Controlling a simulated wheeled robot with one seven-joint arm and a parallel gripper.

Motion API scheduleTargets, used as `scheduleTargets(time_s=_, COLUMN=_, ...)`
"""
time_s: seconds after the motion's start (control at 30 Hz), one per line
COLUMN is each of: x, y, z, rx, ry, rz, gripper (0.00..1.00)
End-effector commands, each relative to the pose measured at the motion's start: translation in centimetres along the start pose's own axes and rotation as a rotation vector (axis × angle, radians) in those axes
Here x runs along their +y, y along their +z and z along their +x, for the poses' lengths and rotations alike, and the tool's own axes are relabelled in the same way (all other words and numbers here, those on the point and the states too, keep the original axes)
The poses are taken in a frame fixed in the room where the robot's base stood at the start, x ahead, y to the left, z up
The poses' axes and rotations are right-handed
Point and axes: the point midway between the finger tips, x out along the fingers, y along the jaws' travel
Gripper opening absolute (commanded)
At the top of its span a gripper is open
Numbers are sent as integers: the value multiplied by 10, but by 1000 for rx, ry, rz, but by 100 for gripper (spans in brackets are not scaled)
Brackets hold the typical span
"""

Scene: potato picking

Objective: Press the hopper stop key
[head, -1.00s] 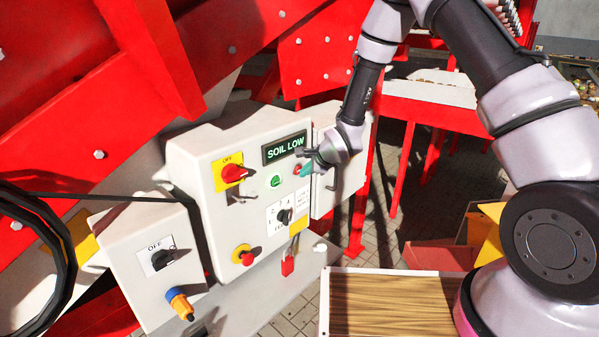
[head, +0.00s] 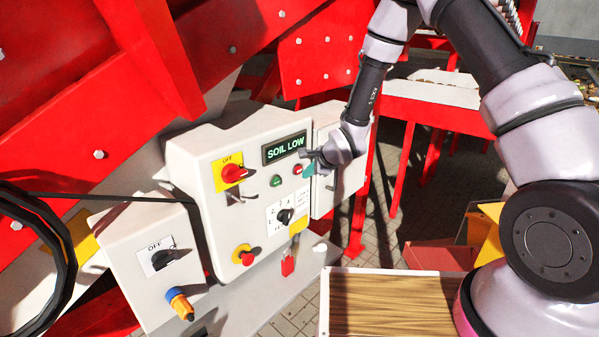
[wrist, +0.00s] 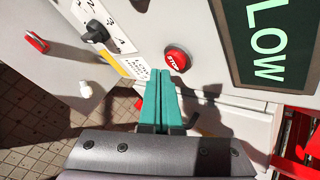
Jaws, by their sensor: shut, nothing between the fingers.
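The red stop key (head: 297,169) is a round button on the grey control box, below the SOIL LOW display. In the wrist view the red key (wrist: 176,60) reads STOP and shows almost whole. My gripper (head: 308,169) is just right of the key in the head view, with its teal fingers together and empty. In the wrist view the closed fingertips (wrist: 165,72) are at the key's lower edge in the picture. They look a little off the panel, but the exact gap cannot be told. A dark green button (head: 276,181) is left of the red key.
A smaller box (head: 155,258) stands at left. A wooden-topped surface (head: 390,305) lies in front.

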Motion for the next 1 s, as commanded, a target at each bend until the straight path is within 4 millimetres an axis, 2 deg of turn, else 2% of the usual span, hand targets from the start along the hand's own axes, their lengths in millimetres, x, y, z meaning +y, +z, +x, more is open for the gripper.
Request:
scheduleTargets(time_s=0.37, x=2, y=-2, z=-3, rx=0, ry=1, rz=0, gripper=0)
scheduleTargets(time_s=0.8, x=23, y=-23, z=-32, rx=1, ry=0, rz=0, gripper=0)
scheduleTargets(time_s=1.0, x=26, y=-26, z=-36, rx=0, ry=0, rz=-1, gripper=0)
